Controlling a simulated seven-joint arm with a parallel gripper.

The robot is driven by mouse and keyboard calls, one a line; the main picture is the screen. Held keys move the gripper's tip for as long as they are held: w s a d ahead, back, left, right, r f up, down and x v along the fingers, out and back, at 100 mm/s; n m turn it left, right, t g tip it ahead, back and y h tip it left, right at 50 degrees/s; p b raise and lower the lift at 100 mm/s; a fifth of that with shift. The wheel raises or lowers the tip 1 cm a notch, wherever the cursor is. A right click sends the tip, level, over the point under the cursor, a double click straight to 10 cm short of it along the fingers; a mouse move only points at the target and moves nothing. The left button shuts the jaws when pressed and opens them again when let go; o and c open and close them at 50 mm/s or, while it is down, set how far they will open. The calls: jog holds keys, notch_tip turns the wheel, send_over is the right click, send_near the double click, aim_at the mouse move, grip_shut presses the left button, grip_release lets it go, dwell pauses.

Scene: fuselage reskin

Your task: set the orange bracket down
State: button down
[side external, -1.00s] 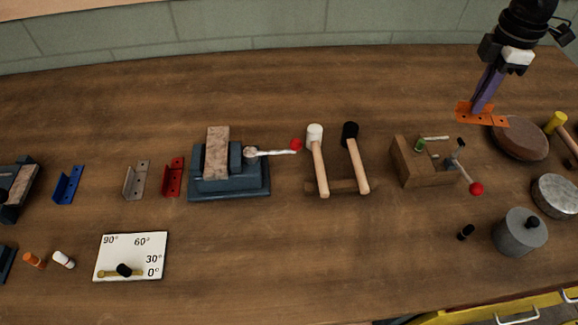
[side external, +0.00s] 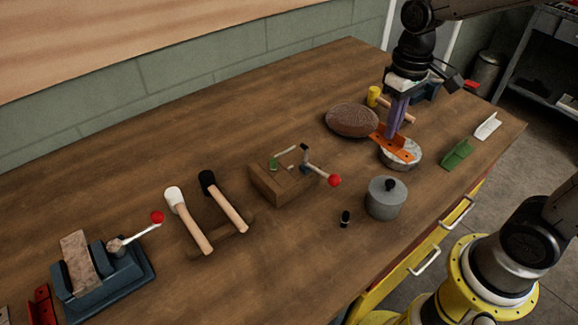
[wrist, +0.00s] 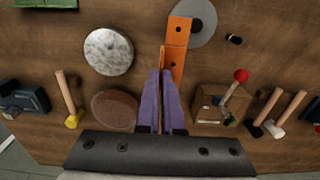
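The orange bracket (side external: 398,145) is an angled strip with holes. My gripper (side external: 394,134) points down with its purple fingers closed on the bracket's upright flange. In the side view the bracket overlaps the pale mottled disc (side external: 400,158) and the edge of the brown round block (side external: 352,119). In the wrist view the bracket (wrist: 175,50) extends from the fingertips (wrist: 163,72) towards the grey lidded pot (wrist: 205,22), and the pale disc (wrist: 109,52) lies clear to its left. The bracket appears raised above the bench; its exact height cannot be told.
The grey pot (side external: 386,198) and a small black cylinder (side external: 345,218) stand nearby. A wooden block with a red-knobbed lever (side external: 285,180) is to the left. Green (side external: 457,153) and white (side external: 487,126) brackets lie near the right edge. Bench between mallets and back wall is clear.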

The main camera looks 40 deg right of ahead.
send_near(337, 149)
jog(key=s+r, duration=0.3)
jog(key=s, duration=0.1)
jog(key=w+f, duration=0.1)
jog(key=f, duration=0.2)
jog(key=w+f, duration=0.1)
jog(key=shift+w+a+f, duration=0.1)
jog(key=shift+w+f, duration=0.1)
jog(key=shift+w, duration=0.15)
jog(key=shift+w+f, duration=0.55)
jog(key=shift+f, duration=0.05)
jog(key=shift+w+f, duration=0.1)
jog(key=shift+f, duration=1.55)
jog(key=shift+f, duration=0.15)
jog(key=c, duration=1.1)
grip_release()
jog(key=shift+o, duration=0.2)
